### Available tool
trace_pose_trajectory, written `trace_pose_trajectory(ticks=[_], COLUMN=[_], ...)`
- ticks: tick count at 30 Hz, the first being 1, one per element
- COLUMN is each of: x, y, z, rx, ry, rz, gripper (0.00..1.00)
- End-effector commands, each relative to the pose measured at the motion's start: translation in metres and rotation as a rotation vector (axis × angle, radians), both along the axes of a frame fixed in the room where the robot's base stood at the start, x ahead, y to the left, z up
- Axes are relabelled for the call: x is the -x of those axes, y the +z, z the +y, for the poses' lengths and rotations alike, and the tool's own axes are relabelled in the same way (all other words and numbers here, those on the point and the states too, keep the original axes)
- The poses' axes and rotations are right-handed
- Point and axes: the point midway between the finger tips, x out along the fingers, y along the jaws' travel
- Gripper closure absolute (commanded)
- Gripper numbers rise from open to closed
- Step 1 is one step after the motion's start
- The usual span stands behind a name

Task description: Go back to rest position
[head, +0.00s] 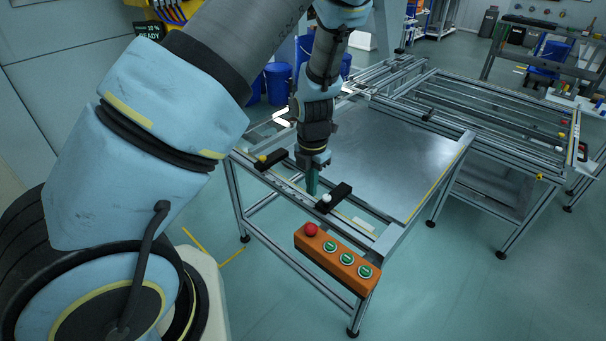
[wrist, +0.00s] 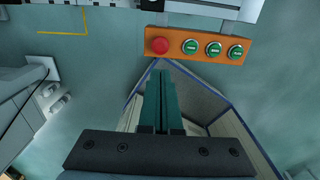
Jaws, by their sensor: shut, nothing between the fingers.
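My gripper (head: 312,183) hangs pointing down over the near edge of the metal fixture table (head: 400,150), beside a black block with a white knob (head: 327,199). Its green fingers are together and hold nothing. In the wrist view my gripper (wrist: 161,75) points toward the orange button panel (wrist: 205,45). That panel also shows in the head view (head: 337,262), fixed to the front of the table, with a red button (head: 310,230) and three green buttons. The fingertips are apart from the panel in the head view.
A second frame with long rails (head: 490,110) stands behind to the right. Blue bins (head: 279,82) stand at the back. Open floor (head: 450,290) lies at front right.

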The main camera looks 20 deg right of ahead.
Motion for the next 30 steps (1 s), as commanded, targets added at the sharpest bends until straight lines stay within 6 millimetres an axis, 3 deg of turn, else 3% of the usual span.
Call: trace_pose_trajectory(ticks=[5,10,19,24,30], x=[-0.001,-0.009,-0.015,-0.005,0.014], y=[0.002,0.026,0.106,0.146,0.177], z=[0.002,0.031,0.134,0.195,0.252], rx=[0.002,0.027,0.09,0.047,-0.068], ry=[-0.012,-0.199,-0.975,-1.452,-1.924], rz=[0.002,0.021,-0.026,-0.093,-0.12], gripper=[1.0,1.0,1.0,1.0,1.0])
